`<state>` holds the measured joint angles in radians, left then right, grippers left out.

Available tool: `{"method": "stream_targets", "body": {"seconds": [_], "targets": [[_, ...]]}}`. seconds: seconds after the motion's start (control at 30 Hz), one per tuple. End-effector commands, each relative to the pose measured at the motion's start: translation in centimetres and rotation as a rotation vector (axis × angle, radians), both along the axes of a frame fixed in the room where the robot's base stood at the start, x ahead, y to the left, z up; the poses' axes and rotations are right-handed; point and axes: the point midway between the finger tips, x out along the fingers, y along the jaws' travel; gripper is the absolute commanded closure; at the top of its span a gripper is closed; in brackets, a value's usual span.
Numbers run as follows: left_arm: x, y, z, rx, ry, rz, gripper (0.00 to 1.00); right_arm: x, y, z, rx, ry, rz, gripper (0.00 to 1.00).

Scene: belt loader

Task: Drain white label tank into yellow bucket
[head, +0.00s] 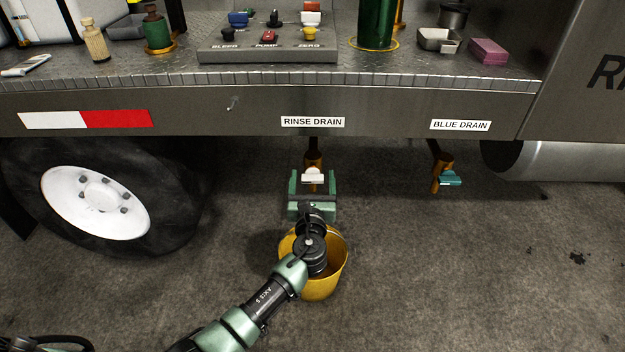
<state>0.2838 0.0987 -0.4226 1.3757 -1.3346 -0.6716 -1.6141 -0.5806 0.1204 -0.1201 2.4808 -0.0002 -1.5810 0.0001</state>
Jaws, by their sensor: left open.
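The brass drain valve (313,160) hangs below the truck bed edge under the RINSE DRAIN label (313,122). Its white handle (313,174) lies crosswise. My left gripper (312,180) is open, with one green finger on each side of the white handle; I cannot tell whether they touch it. The yellow bucket (325,286) stands on the ground below, partly hidden by my left wrist and arm. No liquid stream shows, and the bucket's inside is mostly covered. A second brass valve (442,170) with a teal handle (449,179) hangs under the BLUE DRAIN label (460,125). My right gripper is out of view.
A control panel (268,50) with BLEED, PUMP and ZERO labels sits on the metal deck. A wheel (95,205) is at left. The ground at right is clear.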

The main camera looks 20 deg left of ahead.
Motion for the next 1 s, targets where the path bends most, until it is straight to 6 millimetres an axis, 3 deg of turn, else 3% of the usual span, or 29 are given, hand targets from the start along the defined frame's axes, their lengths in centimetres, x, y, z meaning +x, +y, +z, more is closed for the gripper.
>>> {"method": "stream_targets", "body": {"seconds": [0.03, 0.23, 0.67, 0.97, 1.0], "targets": [[0.0, 0.0, 0.0, 0.0, 0.0, 0.0, 0.29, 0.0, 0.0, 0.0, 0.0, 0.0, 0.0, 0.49], [0.0, 0.0, 0.0, 0.0, 0.0, 0.0, 0.85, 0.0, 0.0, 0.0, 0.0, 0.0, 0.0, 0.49], [-0.1, 0.0, -0.2, -0.086, -0.024, 0.001, 0.86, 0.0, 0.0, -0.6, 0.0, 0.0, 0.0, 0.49], [-0.1, 0.0, -0.4, -0.317, -0.089, 0.001, 0.86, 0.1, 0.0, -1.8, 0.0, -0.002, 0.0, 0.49], [-0.1, 0.0, -0.4, -0.353, -0.1, 0.001, 0.86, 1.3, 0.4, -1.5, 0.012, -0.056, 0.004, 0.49]]}}
